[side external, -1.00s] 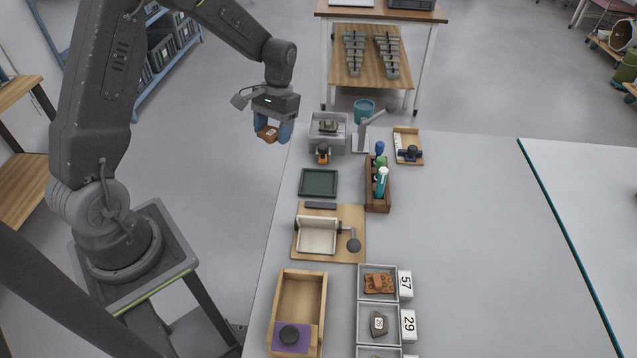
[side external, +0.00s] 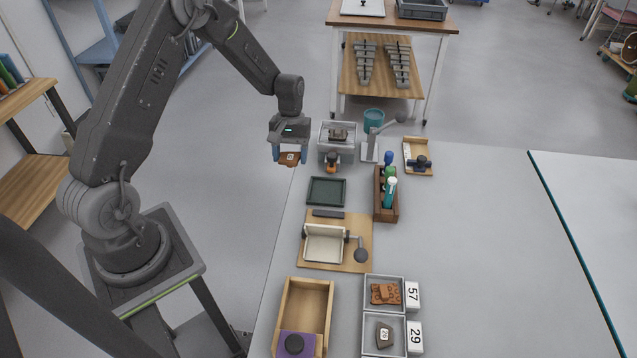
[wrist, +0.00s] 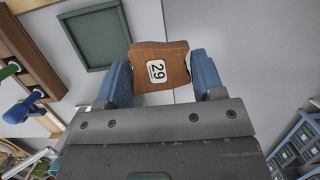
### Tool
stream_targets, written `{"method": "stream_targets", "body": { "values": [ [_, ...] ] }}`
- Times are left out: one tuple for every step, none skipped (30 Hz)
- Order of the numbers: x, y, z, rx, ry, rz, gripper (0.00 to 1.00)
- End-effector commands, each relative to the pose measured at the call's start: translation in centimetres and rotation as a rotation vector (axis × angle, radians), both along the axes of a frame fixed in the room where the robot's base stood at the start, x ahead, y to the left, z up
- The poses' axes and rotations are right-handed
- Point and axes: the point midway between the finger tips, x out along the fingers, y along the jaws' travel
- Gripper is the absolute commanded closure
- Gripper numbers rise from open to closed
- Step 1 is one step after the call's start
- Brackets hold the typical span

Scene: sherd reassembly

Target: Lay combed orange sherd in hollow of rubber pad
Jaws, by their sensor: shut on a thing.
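My gripper (side external: 289,152) is shut on the orange-brown sherd (side external: 288,159), which hangs in the air beyond the bench's left edge, behind and left of the pad. In the wrist view the sherd (wrist: 160,62) sits between both blue fingers and bears a white label reading 29. Any combing on it cannot be made out. The dark green square pad (side external: 326,191), with a raised rim around a sunken middle, lies empty on the bench. It also shows in the wrist view (wrist: 92,37), beyond the sherd and apart from it.
A wooden rack (side external: 386,207) with upright tools stands right of the pad. A grey box (side external: 337,135) and a lamp-like stand (side external: 372,145) are behind it. A wooden board (side external: 345,255) with a white cradle lies in front. Trays of sherds (side external: 384,277) are nearer the camera. The bench's right side is clear.

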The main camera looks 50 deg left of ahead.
Motion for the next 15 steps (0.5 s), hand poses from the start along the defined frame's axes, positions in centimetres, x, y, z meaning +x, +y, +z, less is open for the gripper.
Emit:
{"method": "stream_targets", "body": {
  "values": [
    [0.8, -1.0, -0.8, 0.000, 0.003, -0.006, 0.65],
    [1.1, -1.6, -1.2, 0.000, 0.003, -0.006, 0.65],
    [1.7, -2.3, -1.7, -0.001, 0.002, -0.005, 0.65],
    [2.1, -2.7, -2.1, -0.001, 0.002, -0.003, 0.65],
    [2.4, -3.2, -2.4, -0.001, 0.002, -0.004, 0.65],
    [2.9, -3.7, -2.8, -0.001, 0.002, -0.004, 0.65],
    [3.1, -4.1, -3.1, -0.001, 0.002, -0.003, 0.65],
    [3.4, -4.4, -3.3, 0.000, 0.002, -0.003, 0.65],
    [3.7, -4.7, -3.6, -0.001, 0.001, -0.003, 0.65],
    [3.9, -4.9, -3.8, 0.000, 0.001, -0.002, 0.65],
    [4.0, -5.0, -3.9, 0.000, 0.001, -0.001, 0.65],
    [4.2, -5.2, -4.0, 0.000, 0.001, -0.001, 0.65],
    [4.2, -5.3, -4.0, 0.000, 0.000, 0.000, 0.65],
    [4.2, -5.3, -4.2, 0.000, 0.000, 0.000, 0.65],
    [4.3, -5.4, -4.4, 0.000, 0.000, 0.001, 0.65]
  ]
}}
